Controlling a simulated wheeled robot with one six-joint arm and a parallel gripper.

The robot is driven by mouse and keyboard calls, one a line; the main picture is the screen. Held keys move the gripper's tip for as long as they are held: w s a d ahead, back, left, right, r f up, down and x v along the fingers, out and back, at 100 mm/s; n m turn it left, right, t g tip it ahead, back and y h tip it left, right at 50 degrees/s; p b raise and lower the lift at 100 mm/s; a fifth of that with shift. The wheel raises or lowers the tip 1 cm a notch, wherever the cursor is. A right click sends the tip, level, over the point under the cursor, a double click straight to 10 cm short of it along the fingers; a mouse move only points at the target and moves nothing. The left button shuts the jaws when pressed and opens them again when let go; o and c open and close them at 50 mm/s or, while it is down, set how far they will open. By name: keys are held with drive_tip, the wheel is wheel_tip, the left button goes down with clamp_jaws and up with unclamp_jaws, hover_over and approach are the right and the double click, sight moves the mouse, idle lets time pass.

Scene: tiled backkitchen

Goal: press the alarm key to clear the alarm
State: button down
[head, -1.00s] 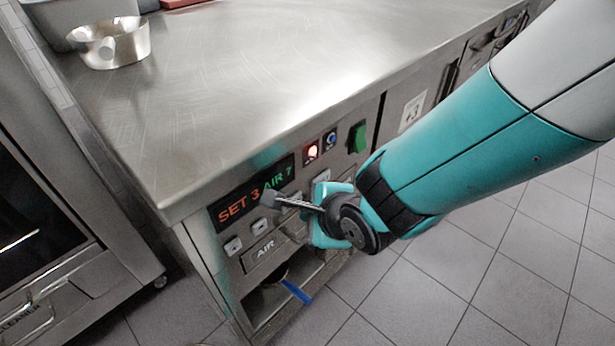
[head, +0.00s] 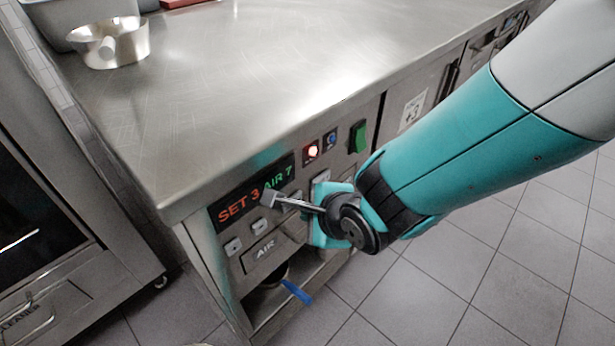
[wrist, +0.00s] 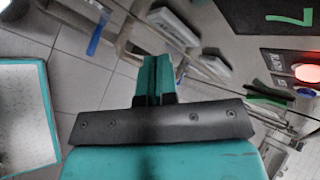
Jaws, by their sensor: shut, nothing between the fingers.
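The control panel on the counter front carries a dark display (head: 238,207) reading "SET 3" in orange and "AIR 7" in green. A red lamp (head: 311,151) glows above its right end; it also glows in the wrist view (wrist: 307,72). Pale rectangular keys sit below the display, one at the left (head: 233,246) and one further right (head: 260,226). Two keys show in the wrist view, one (wrist: 173,26) beyond my fingertips and another (wrist: 207,64) to their right. I cannot read which is the alarm key. My gripper (wrist: 155,62) is shut and empty in front of the panel; contact is not visible.
A green switch (head: 358,137) and a blue knob (head: 331,140) are right of the lamp. An "AIR" label plate (head: 264,251) and an open shelf with a blue-handled item (head: 297,291) lie below. A metal pan (head: 108,45) stands on the counter (head: 250,75).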

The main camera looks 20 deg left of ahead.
drive_tip(key=shift+a, duration=0.1)
idle(0.3)
drive_tip(key=shift+w+a, duration=0.1)
drive_tip(key=shift+a, duration=0.2)
drive_tip(key=shift+w+a, duration=0.25)
drive_tip(key=shift+a, duration=0.25)
idle(0.7)
drive_tip(key=shift+d, duration=0.1)
drive_tip(key=shift+s+d, duration=0.4)
drive_tip(key=shift+d, duration=0.4)
drive_tip(key=d, duration=0.1)
drive_tip(key=s+d, duration=0.1)
drive_tip(key=d, duration=0.1)
drive_tip(key=s+d, duration=0.1)
drive_tip(key=shift+d+b, duration=0.3)
drive_tip(key=shift+d, duration=0.05)
drive_tip(key=shift+w+r, duration=0.1)
idle(0.7)
